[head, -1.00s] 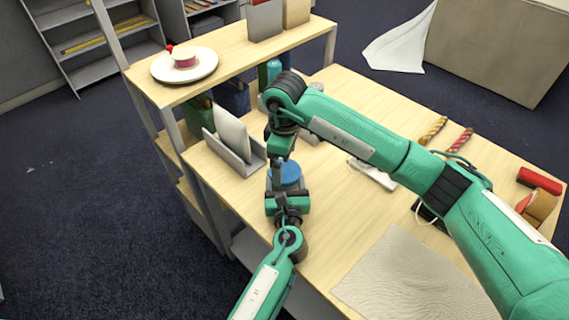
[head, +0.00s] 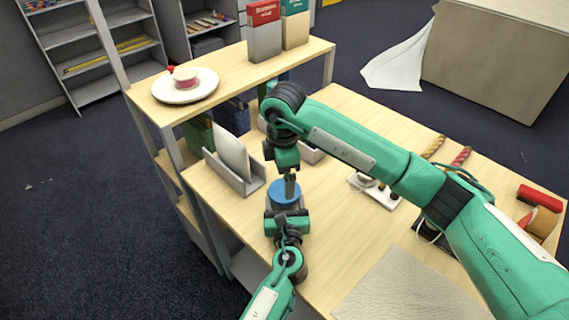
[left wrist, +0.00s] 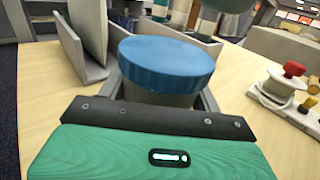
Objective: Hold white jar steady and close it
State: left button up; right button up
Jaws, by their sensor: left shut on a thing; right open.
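The jar (left wrist: 160,97) has a grey-white body and a ribbed blue lid (left wrist: 166,62). It stands upright on the table, and its lid also shows in the head view (head: 284,194). My left gripper (head: 286,211) is shut on the jar's body, with a finger on either side below the lid in the left wrist view. My right gripper (head: 290,184) is open and points down at the lid from above. Whether its fingertips touch the lid is not clear. The lid sits on the jar's mouth; how tight it is cannot be seen.
A grey file holder (head: 232,172) stands left of the jar, close to the shelf (head: 225,85) with a plate (head: 185,88). A white base with spools (head: 374,190) and a grey mat (head: 410,290) lie to the right. Table between them is clear.

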jog(key=n, duration=0.5)
jog(key=shift+r, duration=0.2)
jog(key=n, duration=0.5)
jog(key=shift+a+r, duration=0.1)
jog(key=shift+r, duration=0.1)
jog(key=n, duration=0.4)
jog(key=shift+r+n, duration=0.15)
jog(key=shift+n, duration=0.25)
jog(key=n, duration=0.6)
jog(key=shift+r, duration=0.2)
jog(key=n, duration=0.6)
jog(key=shift+r+n, duration=0.2)
jog(key=shift+n, duration=0.1)
jog(key=n, duration=0.4)
jog(key=shift+r+n, duration=0.15)
jog(key=shift+n, duration=0.15)
jog(key=n, duration=0.4)
jog(key=shift+r+n, duration=0.15)
jog(key=shift+n, duration=0.25)
jog(key=n, duration=0.5)
jog(key=shift+d+r, duration=0.1)
jog(key=shift+d, duration=0.1)
